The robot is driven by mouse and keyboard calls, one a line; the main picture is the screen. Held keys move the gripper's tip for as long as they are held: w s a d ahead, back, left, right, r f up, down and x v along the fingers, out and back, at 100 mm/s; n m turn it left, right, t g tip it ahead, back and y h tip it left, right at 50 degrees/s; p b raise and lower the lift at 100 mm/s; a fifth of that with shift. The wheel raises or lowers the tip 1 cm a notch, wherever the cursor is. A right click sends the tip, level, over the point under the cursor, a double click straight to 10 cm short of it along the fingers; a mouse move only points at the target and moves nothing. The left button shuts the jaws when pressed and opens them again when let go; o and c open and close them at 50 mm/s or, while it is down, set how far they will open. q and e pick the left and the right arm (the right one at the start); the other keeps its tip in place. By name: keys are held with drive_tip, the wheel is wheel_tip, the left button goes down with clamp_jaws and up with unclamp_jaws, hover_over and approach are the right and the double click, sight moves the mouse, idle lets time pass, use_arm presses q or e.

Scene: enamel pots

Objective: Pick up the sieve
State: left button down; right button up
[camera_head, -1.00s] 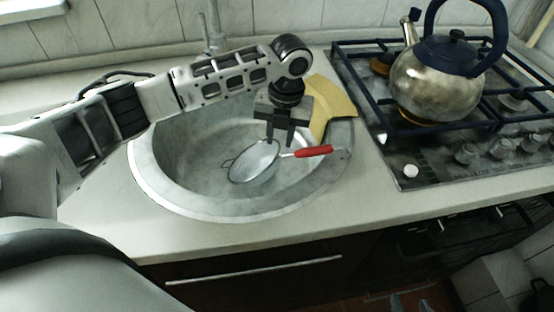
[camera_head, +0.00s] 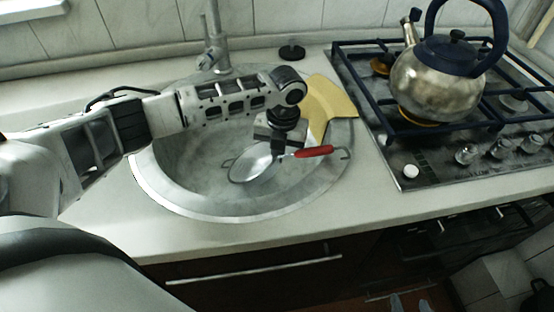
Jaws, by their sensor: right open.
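The sieve (camera_head: 252,163) has a round mesh bowl, a thin metal neck and a red handle. It lies in the round sink, its handle pointing right toward the rim. My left gripper (camera_head: 279,154) is lowered from above at the sieve's neck, between bowl and red handle. Its fingers look close together and overlap the neck; whether they are shut on it I cannot tell. My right gripper (camera_head: 410,304) shows only as two fingertips at the bottom edge, apart and empty, far from the sieve.
The faucet (camera_head: 214,48) stands behind the sink (camera_head: 160,195). A kettle (camera_head: 437,80) stands on the stove (camera_head: 420,165) to the right. The front counter strip is clear.

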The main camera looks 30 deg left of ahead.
use_arm(q)
drive_tip(key=shift+r, duration=0.15)
wheel_tip(320, 180, up, 21)
drive_tip(key=p, duration=0.4)
drive_tip(key=shift+r, duration=0.15)
idle(0.4)
